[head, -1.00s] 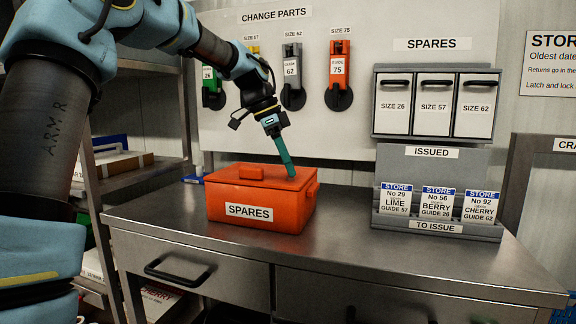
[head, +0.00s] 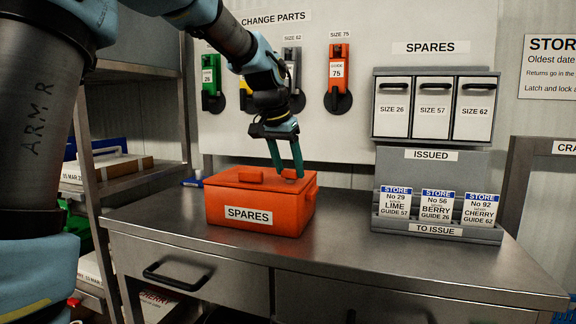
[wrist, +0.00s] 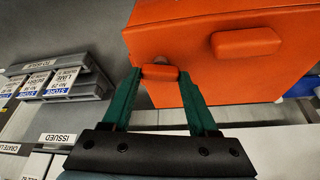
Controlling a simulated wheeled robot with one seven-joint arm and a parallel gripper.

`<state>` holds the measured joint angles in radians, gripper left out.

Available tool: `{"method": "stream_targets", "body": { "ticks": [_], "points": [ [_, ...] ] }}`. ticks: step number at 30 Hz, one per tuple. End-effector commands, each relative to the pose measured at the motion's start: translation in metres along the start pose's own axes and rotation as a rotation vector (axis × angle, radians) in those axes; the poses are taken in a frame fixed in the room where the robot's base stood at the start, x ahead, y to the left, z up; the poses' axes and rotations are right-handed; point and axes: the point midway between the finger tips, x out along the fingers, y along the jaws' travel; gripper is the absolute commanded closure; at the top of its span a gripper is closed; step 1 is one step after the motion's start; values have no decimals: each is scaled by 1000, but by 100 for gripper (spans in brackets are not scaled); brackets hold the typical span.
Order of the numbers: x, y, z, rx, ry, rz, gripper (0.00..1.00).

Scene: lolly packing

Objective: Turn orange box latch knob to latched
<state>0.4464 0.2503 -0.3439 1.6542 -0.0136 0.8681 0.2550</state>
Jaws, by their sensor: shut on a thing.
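The orange box (head: 262,204), labelled SPARES, stands closed on the steel worktop, with a raised orange handle (head: 250,174) on its lid. In the wrist view the handle (wrist: 245,41) lies right of the small orange latch knob (wrist: 160,72). The knob sits near the lid's edge, its long side running across the picture, between the green fingers of my gripper (wrist: 160,84). In the head view my gripper (head: 288,173) points down at the lid's right part, shut on the knob. The fingers partly hide the knob there; I cannot tell whether it is latched.
A grey rack (head: 437,162) with SPARES bins and issue cards stands right of the box. Change-part guides hang on the back panel (head: 380,50). A metal shelf (head: 125,178) stands left. The worktop (head: 340,250) in front of the box is bare.

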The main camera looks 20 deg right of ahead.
Motion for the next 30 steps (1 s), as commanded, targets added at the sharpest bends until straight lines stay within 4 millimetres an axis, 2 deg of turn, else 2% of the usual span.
{"method": "stream_targets", "body": {
  "ticks": [12,30],
  "points": [
    [0,2,-1,-211,0,-88,96],
    [0,1,0,-257,-1,-107,96]
  ]
}}
